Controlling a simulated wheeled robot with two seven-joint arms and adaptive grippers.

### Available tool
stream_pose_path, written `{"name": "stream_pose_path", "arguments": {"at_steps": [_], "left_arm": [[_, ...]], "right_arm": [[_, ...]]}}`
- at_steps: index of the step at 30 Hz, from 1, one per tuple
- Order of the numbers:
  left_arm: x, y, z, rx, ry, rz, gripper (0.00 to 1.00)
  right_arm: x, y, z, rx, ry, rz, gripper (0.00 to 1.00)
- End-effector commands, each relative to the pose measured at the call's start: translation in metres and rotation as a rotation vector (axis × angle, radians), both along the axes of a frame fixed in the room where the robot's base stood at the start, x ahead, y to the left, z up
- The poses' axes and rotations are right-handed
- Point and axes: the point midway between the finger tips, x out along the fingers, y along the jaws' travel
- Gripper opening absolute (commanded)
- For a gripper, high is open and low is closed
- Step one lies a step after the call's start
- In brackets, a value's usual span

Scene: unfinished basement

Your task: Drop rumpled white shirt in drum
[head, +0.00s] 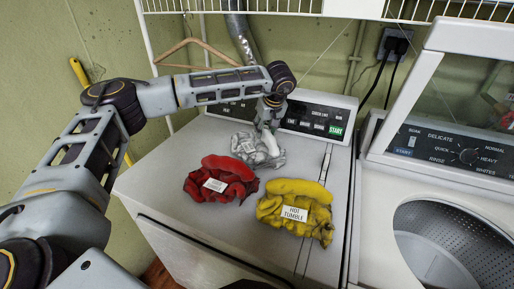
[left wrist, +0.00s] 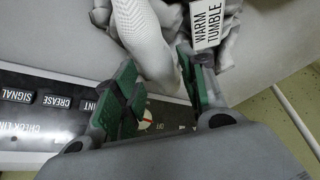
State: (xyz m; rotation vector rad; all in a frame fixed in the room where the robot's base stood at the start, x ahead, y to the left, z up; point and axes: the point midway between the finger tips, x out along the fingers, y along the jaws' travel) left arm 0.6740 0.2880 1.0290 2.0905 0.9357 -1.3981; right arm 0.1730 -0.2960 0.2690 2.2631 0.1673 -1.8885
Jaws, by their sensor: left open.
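The rumpled white shirt (head: 243,144) lies at the back of the closed machine's top, with a pale label on it. In the left wrist view its white woven fabric (left wrist: 143,35) reaches in between my fingers, beside a tag reading "WARM TUMBLE" (left wrist: 207,22). My left gripper (head: 268,122) points down at the shirt; its green-padded fingers (left wrist: 160,80) are open, one on each side of the fabric. Whether they touch it I cannot tell. The drum (head: 458,245) is in the open washer at the right, perforated metal showing inside. My right gripper is not in view.
A red garment (head: 225,178) and a yellow garment (head: 295,210), labelled "HOT TUMBLE", lie in front of the shirt. A control panel (head: 315,118) stands behind it. The washer's raised lid (head: 450,85) rises at the right. A wire shelf (head: 270,8) hangs above.

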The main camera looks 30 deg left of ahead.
Motion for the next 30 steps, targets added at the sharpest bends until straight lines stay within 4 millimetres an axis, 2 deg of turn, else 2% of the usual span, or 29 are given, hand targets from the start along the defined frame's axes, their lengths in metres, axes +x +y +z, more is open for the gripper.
{"name": "stream_pose_path", "arguments": {"at_steps": [3,9,23,30], "left_arm": [[0.003,0.003,-0.013,0.000,0.000,0.001,0.42],[0.007,0.007,-0.025,0.000,0.000,0.001,0.42],[0.007,0.007,-0.025,0.001,-0.001,0.000,0.42],[0.007,0.007,-0.025,0.001,-0.001,0.000,0.12]], "right_arm": [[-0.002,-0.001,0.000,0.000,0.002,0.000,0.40],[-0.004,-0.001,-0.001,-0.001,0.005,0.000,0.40],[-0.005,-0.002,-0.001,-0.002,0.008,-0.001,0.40],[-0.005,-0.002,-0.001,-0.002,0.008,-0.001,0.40]]}}
